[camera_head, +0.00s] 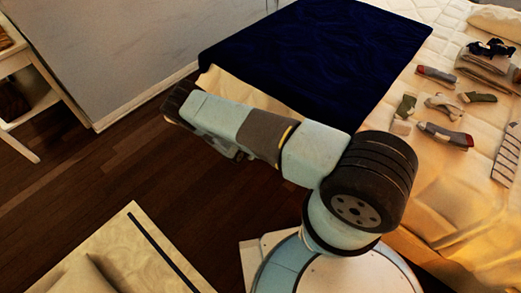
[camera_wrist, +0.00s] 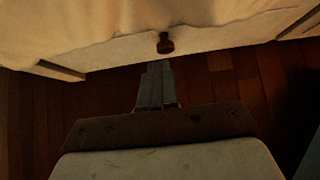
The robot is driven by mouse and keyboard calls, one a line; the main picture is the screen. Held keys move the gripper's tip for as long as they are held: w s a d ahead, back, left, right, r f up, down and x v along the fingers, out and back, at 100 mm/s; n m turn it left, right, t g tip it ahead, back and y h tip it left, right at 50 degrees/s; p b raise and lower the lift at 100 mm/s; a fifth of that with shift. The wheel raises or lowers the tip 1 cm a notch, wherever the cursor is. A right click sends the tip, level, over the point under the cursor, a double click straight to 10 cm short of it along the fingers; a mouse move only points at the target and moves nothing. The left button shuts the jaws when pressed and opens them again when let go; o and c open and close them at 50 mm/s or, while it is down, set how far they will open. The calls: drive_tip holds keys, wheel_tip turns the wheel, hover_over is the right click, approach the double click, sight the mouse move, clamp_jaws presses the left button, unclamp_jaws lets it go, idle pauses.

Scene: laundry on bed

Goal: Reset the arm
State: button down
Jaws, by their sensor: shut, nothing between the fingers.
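My arm rises from my base in the lower middle of the head view and stretches to the left over the dark floor. My gripper (camera_head: 178,100) is at its far end, near the foot of the bed, and is hard to make out there. In the wrist view my gripper (camera_wrist: 157,70) shows its fingers together, with nothing between them. They point toward the low side of the bed (camera_wrist: 95,50), where a small dark knob-like foot (camera_wrist: 165,43) shows just beyond the tips. Whether the fingertips touch it I cannot tell.
The bed (camera_head: 440,190) with a dark blue blanket (camera_head: 320,55) fills the right. Several socks (camera_head: 445,135) and a striped cloth (camera_head: 508,155) lie on it. A white table (camera_head: 30,100) stands at the left by a grey wall (camera_head: 120,50). Dark wooden floor (camera_head: 80,180) is clear between.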

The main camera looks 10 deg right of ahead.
drive_tip(key=shift+s+a+r, duration=0.3)
drive_tip(key=shift+r, duration=0.05)
drive_tip(key=shift+w+r, duration=0.1)
